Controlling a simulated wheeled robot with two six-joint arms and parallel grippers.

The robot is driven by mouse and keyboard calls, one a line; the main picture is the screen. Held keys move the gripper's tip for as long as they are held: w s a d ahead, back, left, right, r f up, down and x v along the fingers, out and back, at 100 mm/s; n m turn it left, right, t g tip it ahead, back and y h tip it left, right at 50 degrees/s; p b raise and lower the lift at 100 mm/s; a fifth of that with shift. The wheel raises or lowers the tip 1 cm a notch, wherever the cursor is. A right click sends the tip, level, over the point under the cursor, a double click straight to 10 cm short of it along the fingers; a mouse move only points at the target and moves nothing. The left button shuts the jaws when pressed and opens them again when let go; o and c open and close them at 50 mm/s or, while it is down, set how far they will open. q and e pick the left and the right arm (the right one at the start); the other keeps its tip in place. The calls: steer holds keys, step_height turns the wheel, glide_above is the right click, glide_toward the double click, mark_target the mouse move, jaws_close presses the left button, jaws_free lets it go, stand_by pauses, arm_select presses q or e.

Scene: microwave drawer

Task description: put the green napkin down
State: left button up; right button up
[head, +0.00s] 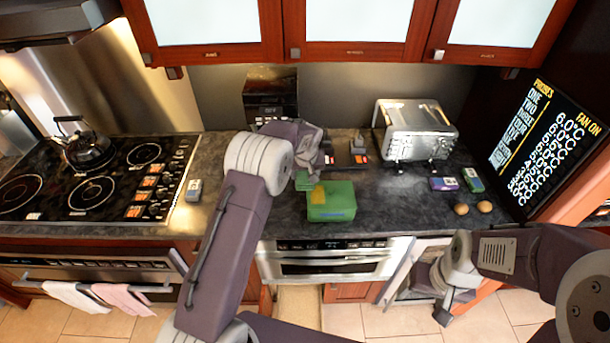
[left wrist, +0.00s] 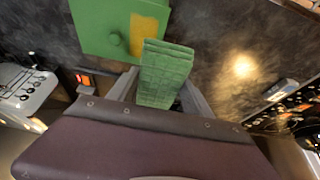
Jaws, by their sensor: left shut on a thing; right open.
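The green napkin (left wrist: 165,72) is a folded cloth held upright between the fingers of my left gripper (left wrist: 160,92), which is shut on it. In the head view the napkin (head: 303,181) shows just below my left gripper (head: 308,165), over the dark counter. Whether it touches the counter cannot be told. My right gripper (head: 444,308) is open and hangs low at the right, in front of the cabinets and away from the napkin.
A green box (head: 332,206) with a yellow patch stands right beside the napkin. A silver toaster oven (head: 415,130), small boxes (head: 444,184) and two brown round things (head: 461,209) are to the right. The cooktop (head: 95,180) is left. Bare counter (head: 385,208) lies right of the green box.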

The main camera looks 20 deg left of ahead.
arm_select(q)
steer(key=shift+r, duration=0.55)
steer(key=shift+s, duration=0.1)
arm_select(e)
steer(key=shift+s+r, duration=0.1)
steer(key=shift+r, duration=0.25)
arm_select(q)
steer(key=shift+f, duration=0.1)
